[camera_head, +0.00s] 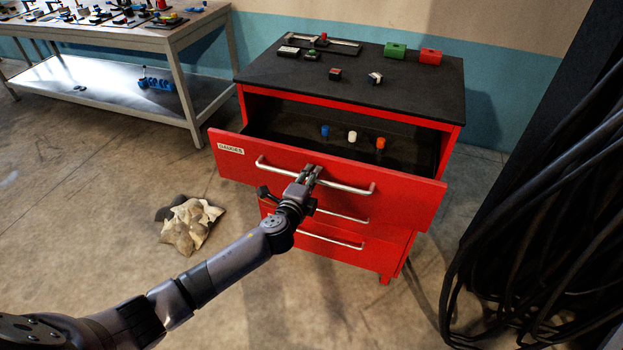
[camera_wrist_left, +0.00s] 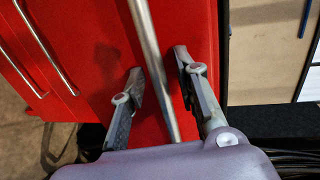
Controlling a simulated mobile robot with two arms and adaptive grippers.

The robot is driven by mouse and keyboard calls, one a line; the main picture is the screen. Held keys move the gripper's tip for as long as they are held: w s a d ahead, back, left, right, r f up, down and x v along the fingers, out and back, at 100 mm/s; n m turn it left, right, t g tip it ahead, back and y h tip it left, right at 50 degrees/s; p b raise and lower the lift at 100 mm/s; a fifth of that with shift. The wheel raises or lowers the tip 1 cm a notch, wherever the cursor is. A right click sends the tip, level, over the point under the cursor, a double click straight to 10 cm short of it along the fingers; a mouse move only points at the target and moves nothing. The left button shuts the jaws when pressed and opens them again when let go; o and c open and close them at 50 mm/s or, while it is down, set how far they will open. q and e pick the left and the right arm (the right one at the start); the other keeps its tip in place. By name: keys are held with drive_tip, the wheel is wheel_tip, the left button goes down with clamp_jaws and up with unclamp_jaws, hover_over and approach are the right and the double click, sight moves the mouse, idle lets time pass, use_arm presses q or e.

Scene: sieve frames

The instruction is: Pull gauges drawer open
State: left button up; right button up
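The red gauges drawer (camera_head: 233,165), with a "GAUGES" label at its upper left, is the top drawer of a red cabinet. It stands pulled out, showing its dark inside with a blue, a white and an orange piece (camera_head: 381,143). Its silver bar handle (camera_head: 348,187) runs across the front; the handle also shows in the left wrist view (camera_wrist_left: 149,45). My left gripper (camera_head: 312,172) is at the middle of this handle. In the left wrist view its fingers (camera_wrist_left: 158,65) are apart, one on each side of the bar, with gaps visible. My right gripper is out of view.
Lower drawers with handles (camera_head: 330,240) are closed below. Small parts and green and red boxes (camera_head: 430,56) lie on the black cabinet top (camera_head: 420,90). Black cables (camera_head: 540,220) hang at the right. A crumpled cloth (camera_head: 190,225) lies on the floor. A workbench (camera_head: 165,40) stands at the back left.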

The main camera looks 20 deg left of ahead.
use_arm(q)
drive_tip(key=shift+s, duration=0.15)
drive_tip(key=s+r, duration=0.2)
drive_tip(key=s, duration=0.9)
drive_tip(key=shift+s+a+r, duration=0.2)
drive_tip(key=shift+s+a, duration=0.05)
drive_tip(key=s+a+f+n+g+b, duration=0.15)
drive_tip(key=s+f, duration=0.25)
drive_tip(key=f, duration=0.7)
drive_tip(key=s+a+f+n+g+y, duration=0.1)
drive_tip(key=s+a+f+n+g, duration=0.25)
drive_tip(key=f, duration=0.75)
drive_tip(key=s+a+f+n+g+b, duration=0.15)
drive_tip(key=s+f, duration=0.25)
drive_tip(key=f, duration=0.7)
drive_tip(key=s+d+f+n+g, duration=0.1)
drive_tip(key=s+f+n+g, duration=0.1)
drive_tip(key=s+f, duration=0.4)
drive_tip(key=s+d+f+n+g, duration=0.1)
drive_tip(key=s+f+n+g, duration=0.2)
drive_tip(key=s, duration=1.4)
drive_tip(key=s+d+f+n+g, duration=0.1)
drive_tip(key=s+f+n+g, duration=0.2)
drive_tip(key=s+f, duration=0.8)
drive_tip(key=shift+s+d+f+n+b, duration=0.2)
drive_tip(key=shift+s+n+b, duration=0.25)
drive_tip(key=shift+n, duration=0.3)
